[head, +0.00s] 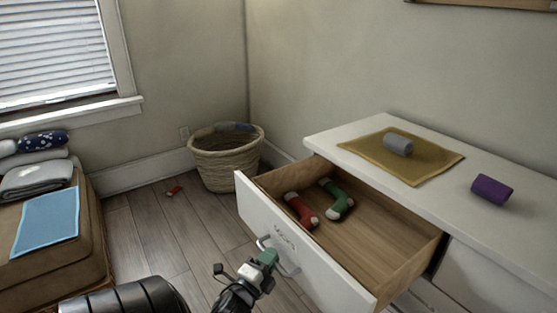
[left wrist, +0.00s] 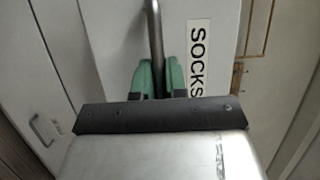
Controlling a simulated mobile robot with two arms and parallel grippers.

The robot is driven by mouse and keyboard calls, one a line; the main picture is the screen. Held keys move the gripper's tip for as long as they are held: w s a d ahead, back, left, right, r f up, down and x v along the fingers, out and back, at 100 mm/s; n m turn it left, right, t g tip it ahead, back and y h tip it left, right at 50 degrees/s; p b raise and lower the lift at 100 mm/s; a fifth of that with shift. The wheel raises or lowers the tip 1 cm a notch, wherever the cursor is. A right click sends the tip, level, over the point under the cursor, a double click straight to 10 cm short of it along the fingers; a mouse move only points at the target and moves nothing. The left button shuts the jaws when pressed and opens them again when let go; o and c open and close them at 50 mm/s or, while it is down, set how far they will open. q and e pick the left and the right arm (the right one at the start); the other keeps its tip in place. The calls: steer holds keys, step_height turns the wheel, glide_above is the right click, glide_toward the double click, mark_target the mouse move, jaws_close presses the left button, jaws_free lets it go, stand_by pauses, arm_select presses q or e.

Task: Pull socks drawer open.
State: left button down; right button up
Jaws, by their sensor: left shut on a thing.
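The drawer (head: 300,262), labelled SOCKS, stands open, pulled well out of the white dresser (head: 480,265). Inside lie a red sock (head: 300,212) and a green sock (head: 338,200), both with white ends. My left gripper (head: 268,258) is at the drawer front. Its green fingers (left wrist: 160,78) are shut around the metal bar handle (left wrist: 155,35), beside the SOCKS label (left wrist: 199,58) in the left wrist view. The fingers partly hide the handle. My right gripper is not in view.
On the dresser top are a yellow mat (head: 425,165) with a grey roll (head: 398,144) and a purple roll (head: 492,189). A wicker basket (head: 226,162) stands behind the drawer. A small red item (head: 174,190) lies on the floor. A brown ottoman (head: 60,260) holds folded cloths at left.

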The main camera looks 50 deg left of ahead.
arm_select(q)
steer(key=shift+s, duration=0.1)
steer(key=c, duration=1.2)
jaws_free()
